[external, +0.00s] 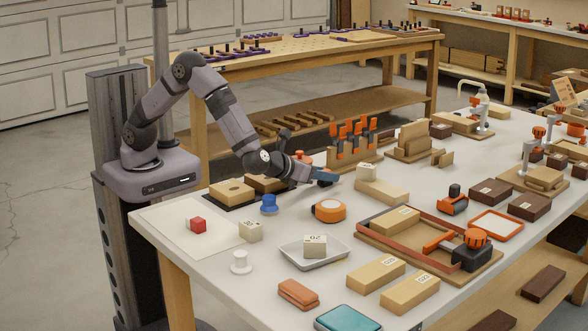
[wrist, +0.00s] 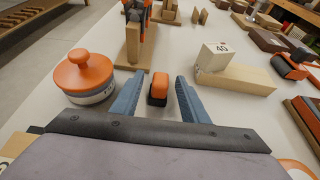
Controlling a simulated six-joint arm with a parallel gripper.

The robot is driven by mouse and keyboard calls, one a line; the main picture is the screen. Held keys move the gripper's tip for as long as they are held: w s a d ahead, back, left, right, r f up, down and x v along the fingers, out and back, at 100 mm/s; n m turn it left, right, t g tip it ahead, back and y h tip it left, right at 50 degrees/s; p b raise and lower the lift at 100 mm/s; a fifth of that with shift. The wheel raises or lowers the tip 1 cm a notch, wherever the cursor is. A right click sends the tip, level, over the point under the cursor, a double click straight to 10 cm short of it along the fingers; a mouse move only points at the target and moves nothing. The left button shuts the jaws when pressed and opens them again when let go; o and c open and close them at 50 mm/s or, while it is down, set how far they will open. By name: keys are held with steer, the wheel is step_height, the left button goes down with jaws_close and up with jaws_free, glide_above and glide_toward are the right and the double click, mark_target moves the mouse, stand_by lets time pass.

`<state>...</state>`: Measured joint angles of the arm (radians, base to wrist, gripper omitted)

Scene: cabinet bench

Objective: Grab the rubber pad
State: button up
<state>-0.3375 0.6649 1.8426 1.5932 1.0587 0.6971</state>
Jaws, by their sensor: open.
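My gripper (wrist: 160,84) is open, with its two blue-grey fingers apart. It also shows in the external view (external: 326,176), low over the middle of the white bench. Between the fingers, in the wrist view, is a small dark block with an orange top (wrist: 158,88). A gap shows on each side of it, and the arm hides it in the external view. I cannot tell for sure whether this is the rubber pad. A teal, flat, rounded pad-like thing (external: 347,319) lies at the bench's front edge, far from my gripper.
An orange-lidded jar (wrist: 83,76) stands close left of the fingers. A wooden clamp rack (external: 352,150) stands beyond. A block marked 40 (wrist: 212,58) rests on a wooden plank (wrist: 236,80) to the right. An orange tape measure (external: 329,211) sits nearer the front.

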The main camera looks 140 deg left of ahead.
steer(key=shift+a+f, duration=0.2)
steer(key=shift+a, duration=0.3)
steer(key=c, duration=1)
step_height(320, 180, up, 10)
steer(key=shift+r+p, duration=0.1)
steer(key=shift+p, duration=0.2)
